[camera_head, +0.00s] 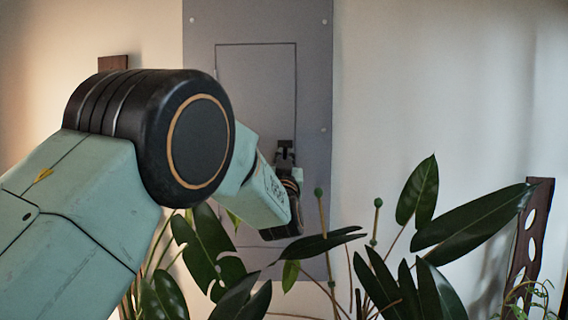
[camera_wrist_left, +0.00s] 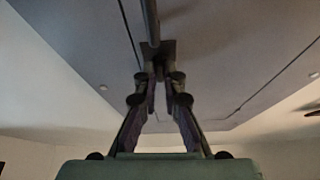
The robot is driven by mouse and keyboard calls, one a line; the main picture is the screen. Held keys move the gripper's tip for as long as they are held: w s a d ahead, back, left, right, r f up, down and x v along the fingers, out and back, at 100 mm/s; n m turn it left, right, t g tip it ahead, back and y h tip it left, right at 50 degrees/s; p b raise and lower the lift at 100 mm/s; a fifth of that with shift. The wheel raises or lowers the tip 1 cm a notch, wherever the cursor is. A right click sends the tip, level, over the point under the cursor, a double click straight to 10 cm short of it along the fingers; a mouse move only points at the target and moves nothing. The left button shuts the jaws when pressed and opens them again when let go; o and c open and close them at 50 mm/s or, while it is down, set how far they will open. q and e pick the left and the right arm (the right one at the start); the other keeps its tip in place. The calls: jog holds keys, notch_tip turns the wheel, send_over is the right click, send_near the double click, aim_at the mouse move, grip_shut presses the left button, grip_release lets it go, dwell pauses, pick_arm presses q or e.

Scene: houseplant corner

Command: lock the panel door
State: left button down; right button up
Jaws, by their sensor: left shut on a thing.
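The grey panel door (camera_head: 255,90) is outlined on a larger grey wall panel and looks flush with it. It also fills much of the left wrist view (camera_wrist_left: 220,50). A dark latch handle (camera_head: 285,146) sits near the door's right edge. In the left wrist view the handle (camera_wrist_left: 151,22) is a dark bar running up from a small block. My left gripper (camera_wrist_left: 160,76) is shut on the handle's near end. My right gripper is in neither view.
Large dark green leaves (camera_head: 425,190) and thin stakes (camera_head: 376,220) stand in front of the wall, below and right of my left gripper. A brown slotted board (camera_head: 530,230) leans at the far right. The upper right wall is clear.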

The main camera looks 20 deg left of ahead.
pick_arm(q)
jog(key=shift+r+n+y, duration=0.25)
jog(key=shift+n+y, duration=0.15)
jog(key=shift+n, duration=0.3)
jog(key=c, duration=1.5)
grip_release()
jog(key=shift+f, duration=0.1)
jog(key=shift+o, duration=0.2)
jog(key=shift+f, duration=0.1)
jog(key=v, duration=0.7)
jog(key=shift+s, duration=0.15)
jog(key=shift+f, duration=0.2)
